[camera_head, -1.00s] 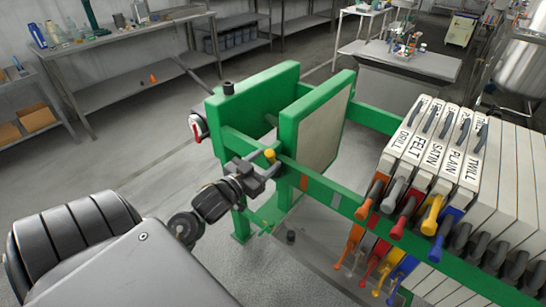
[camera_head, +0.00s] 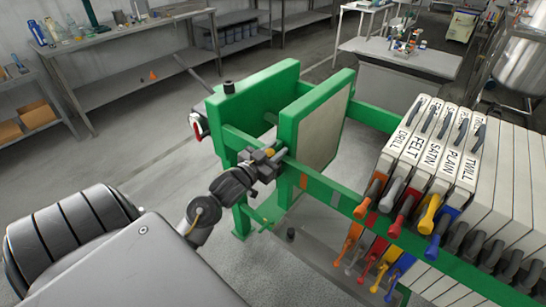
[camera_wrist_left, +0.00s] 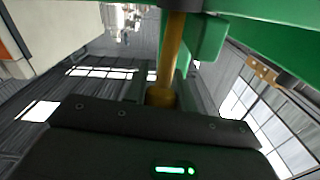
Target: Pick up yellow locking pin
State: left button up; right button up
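The yellow locking pin (camera_head: 269,153) sits at the green rail of the press frame, beside the upright green plate. In the left wrist view the pin (camera_wrist_left: 171,58) is a yellow shaft with a wider knob towards the gripper. My left gripper (camera_head: 268,157) has its fingers on either side of the pin's knob. The fingers look open around it, and I cannot see firm contact. The fingers partly hide the pin in the head view. My right gripper is in neither view.
The green frame (camera_head: 335,194) has two upright plates close to my gripper. White labelled plates (camera_head: 441,150) with coloured handles hang at the right. A steel bench (camera_head: 110,45) stands at the back left. The floor on the left is clear.

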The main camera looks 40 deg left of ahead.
pick_arm(q)
grip_shut()
jog(key=shift+r, duration=0.2)
